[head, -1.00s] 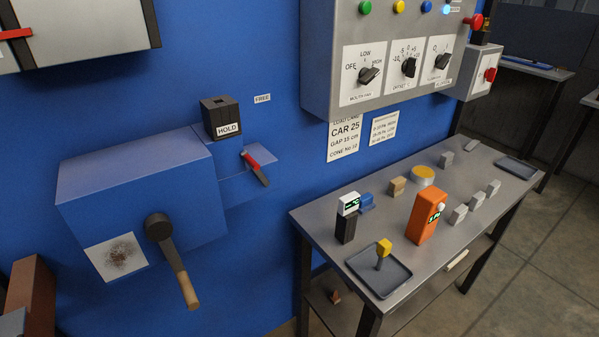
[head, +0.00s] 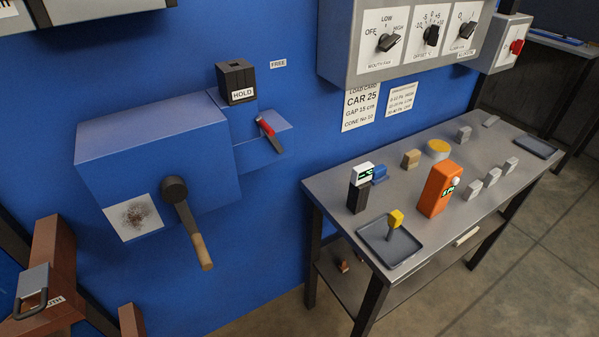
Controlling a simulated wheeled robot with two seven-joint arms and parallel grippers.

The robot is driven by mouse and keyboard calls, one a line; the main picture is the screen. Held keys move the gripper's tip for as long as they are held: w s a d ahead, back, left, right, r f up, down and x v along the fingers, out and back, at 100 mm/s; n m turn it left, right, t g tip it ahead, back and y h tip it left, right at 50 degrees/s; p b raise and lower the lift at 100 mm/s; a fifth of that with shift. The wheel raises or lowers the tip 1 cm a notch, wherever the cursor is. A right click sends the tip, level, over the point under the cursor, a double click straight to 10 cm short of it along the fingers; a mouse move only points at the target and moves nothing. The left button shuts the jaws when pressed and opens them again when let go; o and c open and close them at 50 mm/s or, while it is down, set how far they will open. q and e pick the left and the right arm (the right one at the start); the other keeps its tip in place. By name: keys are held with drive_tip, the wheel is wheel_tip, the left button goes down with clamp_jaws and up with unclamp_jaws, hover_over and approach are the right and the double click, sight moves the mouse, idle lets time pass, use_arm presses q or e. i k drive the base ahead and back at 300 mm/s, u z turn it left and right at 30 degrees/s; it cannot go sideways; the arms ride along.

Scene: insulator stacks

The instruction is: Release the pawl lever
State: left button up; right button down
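The pawl lever appears to be the small red-handled lever (head: 267,128) on a blue bracket at the right side of the blue winch box (head: 150,150). Its red part is at the upper left and its dark end points down to the right. A black block labelled HOLD (head: 237,84) sits above the box, left of a FREE label (head: 278,63) on the blue wall. A crank (head: 187,222) with a wooden grip hangs from the box front, tilted down to the right. Neither of my grippers is in view.
A grey metal table (head: 335,188) at the right holds a tray (head: 372,245), an orange meter (head: 437,190) and several small blocks. A control panel (head: 350,58) with knobs hangs above it. A brown frame (head: 50,255) stands at the lower left. Open floor lies at the lower right.

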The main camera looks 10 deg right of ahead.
sight(268, 130)
drive_tip(key=k, duration=1.35)
drive_tip(key=u, duration=0.6)
drive_tip(key=i, duration=1.4)
drive_tip(key=z, duration=0.5)
